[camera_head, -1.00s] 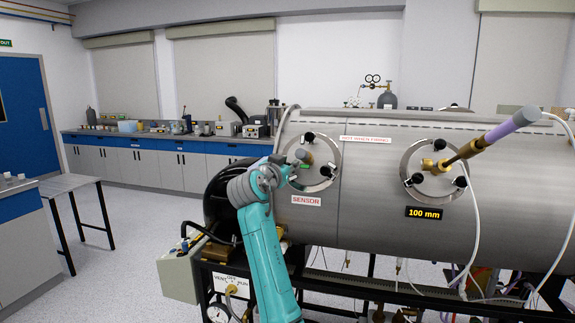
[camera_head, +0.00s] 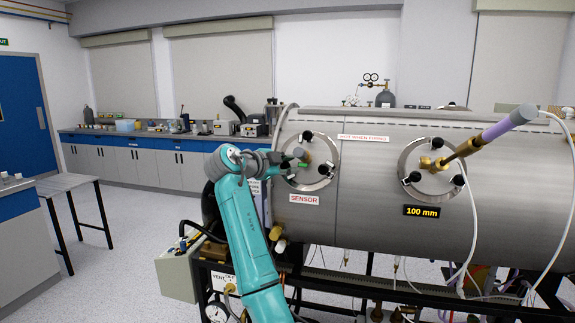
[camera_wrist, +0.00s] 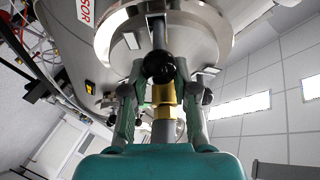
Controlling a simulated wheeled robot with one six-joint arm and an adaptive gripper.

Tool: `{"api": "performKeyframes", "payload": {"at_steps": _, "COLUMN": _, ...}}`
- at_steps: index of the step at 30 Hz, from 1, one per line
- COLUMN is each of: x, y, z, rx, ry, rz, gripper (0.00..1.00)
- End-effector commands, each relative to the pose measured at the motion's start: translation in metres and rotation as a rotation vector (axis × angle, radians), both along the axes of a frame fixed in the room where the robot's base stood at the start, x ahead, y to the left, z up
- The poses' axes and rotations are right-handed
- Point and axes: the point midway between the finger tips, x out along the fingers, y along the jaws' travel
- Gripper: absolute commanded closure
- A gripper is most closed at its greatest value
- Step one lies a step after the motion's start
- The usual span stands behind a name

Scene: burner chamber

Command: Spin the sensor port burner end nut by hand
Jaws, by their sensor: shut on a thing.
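The sensor port (camera_head: 311,184) is a round metal flange with black knobs on the chamber's left end, above a SENSOR label (camera_head: 304,199). My gripper (camera_head: 292,157) reaches it from the left. In the wrist view, my gripper's two fingers (camera_wrist: 162,88) stand on either side of the brass end nut (camera_wrist: 164,94) and are shut on it. A grey cylindrical piece (camera_wrist: 163,131) runs from the nut toward my palm. A black knob (camera_wrist: 160,66) partly covers the nut's far side, and the exact finger contact is hard to see.
The steel chamber (camera_head: 370,205) fills the right side. A second port (camera_head: 430,188), with a brass fitting and purple-grey rod (camera_head: 508,122), stands to the right above a 100 mm label. White hoses hang there. Open floor (camera_head: 125,255) lies to the left.

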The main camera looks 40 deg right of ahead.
Motion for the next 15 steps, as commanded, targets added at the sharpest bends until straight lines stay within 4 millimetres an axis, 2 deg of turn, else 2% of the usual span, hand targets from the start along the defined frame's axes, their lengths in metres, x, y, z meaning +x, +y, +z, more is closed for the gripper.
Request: {"api": "performKeyframes", "payload": {"at_steps": 15, "x": -0.0010, "y": 0.0014, "z": -0.0044, "rx": 0.196, "ry": -0.246, "rz": -0.158, "gripper": 1.00}}
